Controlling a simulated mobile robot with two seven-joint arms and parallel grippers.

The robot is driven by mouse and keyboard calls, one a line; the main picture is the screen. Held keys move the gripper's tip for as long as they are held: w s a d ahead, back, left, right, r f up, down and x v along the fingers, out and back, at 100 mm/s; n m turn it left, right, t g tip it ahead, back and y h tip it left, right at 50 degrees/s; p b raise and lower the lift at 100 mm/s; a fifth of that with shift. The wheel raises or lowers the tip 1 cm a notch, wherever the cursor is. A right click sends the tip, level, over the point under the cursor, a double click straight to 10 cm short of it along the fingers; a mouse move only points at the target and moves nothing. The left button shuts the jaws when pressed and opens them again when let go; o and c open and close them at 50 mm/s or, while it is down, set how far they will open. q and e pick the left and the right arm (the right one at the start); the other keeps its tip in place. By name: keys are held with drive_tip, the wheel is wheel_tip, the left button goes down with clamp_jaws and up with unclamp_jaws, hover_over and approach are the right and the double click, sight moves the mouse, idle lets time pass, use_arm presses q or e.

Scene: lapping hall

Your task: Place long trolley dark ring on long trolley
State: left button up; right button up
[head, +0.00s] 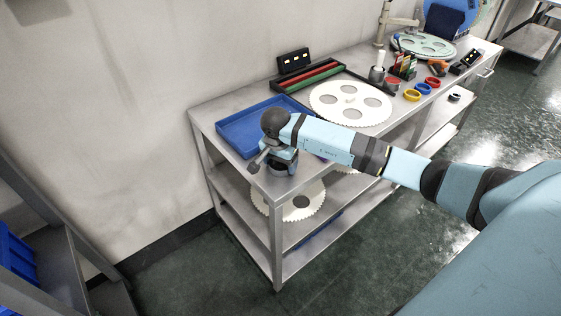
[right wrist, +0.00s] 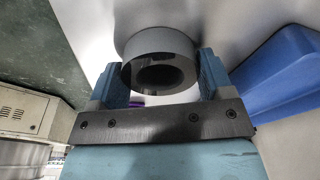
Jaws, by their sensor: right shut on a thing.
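The dark ring (right wrist: 157,50), a thick grey-black ring, is between the two blue fingers of my right gripper (right wrist: 158,78) in the right wrist view. The gripper is shut on it. In the head view my right gripper (head: 280,163) is over the near left corner of the long trolley (head: 232,169), beside the blue tray. The trolley is a grey metal bench with lower shelves. I cannot tell whether the ring touches its top. My left gripper is not in view.
The blue tray (head: 240,131) lies close to my right gripper, and its wall also shows in the right wrist view (right wrist: 277,78). A large white toothed disc (head: 350,104) lies farther right. Red (head: 433,82), yellow (head: 411,95) and blue rings stand toward the far end.

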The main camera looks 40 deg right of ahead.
drive_tip(key=o, duration=1)
